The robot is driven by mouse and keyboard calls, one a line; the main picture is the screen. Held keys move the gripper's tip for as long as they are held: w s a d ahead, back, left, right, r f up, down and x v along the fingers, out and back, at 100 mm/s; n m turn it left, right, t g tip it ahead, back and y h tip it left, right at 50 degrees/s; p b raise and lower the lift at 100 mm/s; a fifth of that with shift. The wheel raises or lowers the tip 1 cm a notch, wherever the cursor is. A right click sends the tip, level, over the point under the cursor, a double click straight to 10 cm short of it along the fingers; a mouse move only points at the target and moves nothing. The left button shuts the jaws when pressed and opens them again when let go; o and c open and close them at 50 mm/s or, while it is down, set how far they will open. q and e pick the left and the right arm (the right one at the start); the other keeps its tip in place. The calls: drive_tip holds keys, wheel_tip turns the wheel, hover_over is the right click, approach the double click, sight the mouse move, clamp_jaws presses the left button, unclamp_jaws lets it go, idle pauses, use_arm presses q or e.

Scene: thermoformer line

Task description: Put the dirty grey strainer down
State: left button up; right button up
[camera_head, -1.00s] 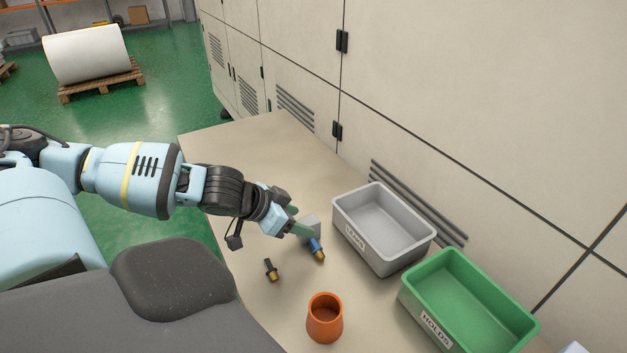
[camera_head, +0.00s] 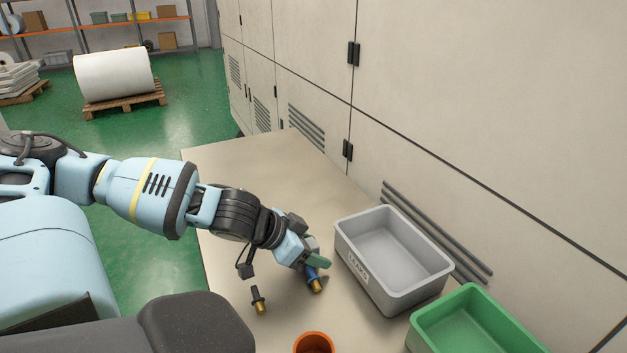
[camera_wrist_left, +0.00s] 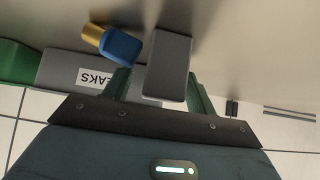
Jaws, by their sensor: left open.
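A plain grey block-shaped piece (camera_wrist_left: 168,68), which I take for the grey strainer, stands between the two green fingers of my left gripper (camera_wrist_left: 158,78) in the left wrist view. The fingers are open around it; I cannot tell whether either touches it. In the head view the piece (camera_head: 312,243) is mostly hidden by the gripper (camera_head: 318,262), low over the table. A blue piece with a brass end (camera_head: 315,283) lies right beside it; it also shows in the left wrist view (camera_wrist_left: 120,46). I cannot make out dirt on the grey piece. My right gripper is out of view.
The table (camera_head: 245,180) holds a dark piece with a brass end (camera_head: 258,300), an orange cup (camera_head: 314,343), a grey bin (camera_head: 408,296) with a label ending in "EAKS", and a green bin (camera_head: 470,310). A cabinet wall (camera_head: 450,110) bounds the far side. The table's far-left part is clear.

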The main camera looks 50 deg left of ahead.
sight(310, 243)
use_arm(q)
drive_tip(key=shift+r, duration=0.1)
drive_tip(key=shift+s, duration=0.1)
drive_tip(key=c, duration=1.1)
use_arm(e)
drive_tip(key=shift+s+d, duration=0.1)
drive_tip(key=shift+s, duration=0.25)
use_arm(q)
drive_tip(key=shift+r, duration=0.1)
